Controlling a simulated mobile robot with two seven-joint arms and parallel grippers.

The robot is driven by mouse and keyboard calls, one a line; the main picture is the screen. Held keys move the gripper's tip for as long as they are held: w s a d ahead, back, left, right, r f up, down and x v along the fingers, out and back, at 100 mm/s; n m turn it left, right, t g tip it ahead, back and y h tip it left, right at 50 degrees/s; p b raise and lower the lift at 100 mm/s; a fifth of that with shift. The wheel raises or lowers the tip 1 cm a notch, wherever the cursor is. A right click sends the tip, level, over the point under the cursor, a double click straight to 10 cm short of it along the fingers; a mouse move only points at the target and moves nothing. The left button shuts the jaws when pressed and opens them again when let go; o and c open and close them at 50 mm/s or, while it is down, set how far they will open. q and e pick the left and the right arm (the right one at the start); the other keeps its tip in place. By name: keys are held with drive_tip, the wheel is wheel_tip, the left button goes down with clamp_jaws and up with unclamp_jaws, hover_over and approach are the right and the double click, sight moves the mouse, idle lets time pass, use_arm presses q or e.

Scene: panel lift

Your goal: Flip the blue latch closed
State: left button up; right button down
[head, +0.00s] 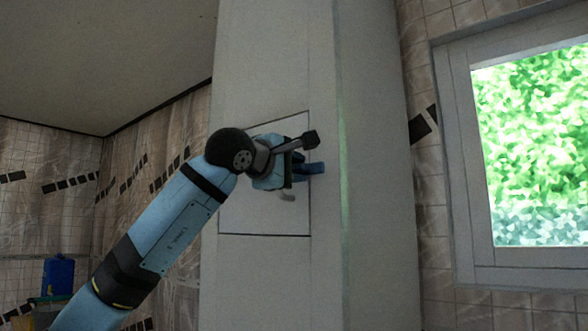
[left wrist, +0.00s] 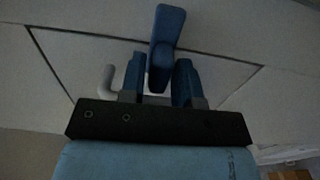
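The blue latch (head: 314,168) lies across the right edge of the light panel (head: 262,218) in the head view. In the left wrist view the latch (left wrist: 166,40) crosses the panel's seam, its lower end between my fingers. My left gripper (head: 300,165) is at the latch, partly hiding it. In the left wrist view the two blue fingers of this gripper (left wrist: 160,78) stand apart, one on each side of the latch's lower end. I see no firm grip; whether a finger touches the latch is unclear. My right gripper is not in view.
A pale handle (head: 287,196) sticks out of the panel close to my gripper; it also shows left of the fingers in the left wrist view (left wrist: 108,76). The panel sits in a white column (head: 375,250). A window (head: 530,140) is at the right. A blue container (head: 58,275) stands lower left.

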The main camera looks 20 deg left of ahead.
use_arm(q)
drive_tip(key=shift+s, duration=0.1)
drive_tip(key=b+v, duration=0.2)
drive_tip(key=v, duration=1.1)
drive_tip(key=shift+s, duration=0.3)
